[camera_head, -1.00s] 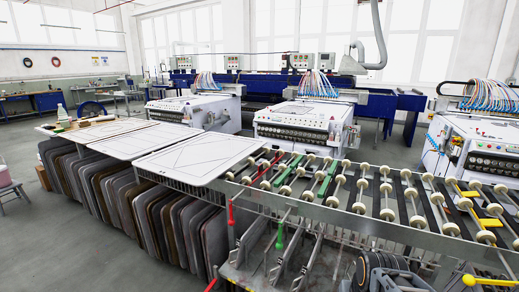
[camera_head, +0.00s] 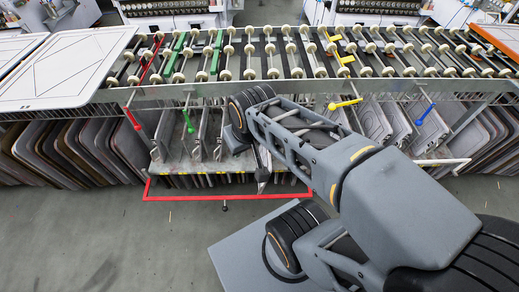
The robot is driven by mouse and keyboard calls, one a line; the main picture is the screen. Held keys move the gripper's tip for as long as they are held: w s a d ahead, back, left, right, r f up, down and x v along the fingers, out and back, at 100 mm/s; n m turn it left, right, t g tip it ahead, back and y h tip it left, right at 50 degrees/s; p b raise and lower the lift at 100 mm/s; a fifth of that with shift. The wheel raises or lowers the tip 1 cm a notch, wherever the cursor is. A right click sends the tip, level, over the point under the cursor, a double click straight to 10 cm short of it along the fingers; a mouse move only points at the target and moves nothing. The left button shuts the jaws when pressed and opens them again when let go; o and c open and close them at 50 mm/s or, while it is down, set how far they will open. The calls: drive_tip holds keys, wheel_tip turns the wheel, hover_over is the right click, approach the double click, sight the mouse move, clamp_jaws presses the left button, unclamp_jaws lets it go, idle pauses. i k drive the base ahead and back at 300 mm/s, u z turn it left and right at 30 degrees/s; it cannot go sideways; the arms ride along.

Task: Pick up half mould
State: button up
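No single object is clearly recognisable as the half mould. Grey slabs (camera_head: 105,150) stand upright, packed side by side, below the table at the left. More grey slabs (camera_head: 372,122) stand under the roller table (camera_head: 215,92) right of my arm. My arm reaches from the lower right towards the roller table's front. My gripper (camera_head: 263,178) is at the arm's far end, pointing down in front of the rack below the rollers. It is small and dark, and partly hidden by my wrist. Its finger opening cannot be made out, and I see nothing held in it.
A red bar (camera_head: 228,197) runs low along the rack's front. Red (camera_head: 132,119), green (camera_head: 188,122), yellow (camera_head: 345,103) and blue (camera_head: 424,115) handles stick out from the rack. White boards (camera_head: 70,65) lie at the left. The grey floor at lower left is clear.

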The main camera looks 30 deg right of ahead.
sight(265, 157)
drive_tip(key=u, duration=2.8)
drive_tip(key=k, duration=1.25)
drive_tip(key=z, duration=1.7)
drive_tip(key=i, duration=0.5)
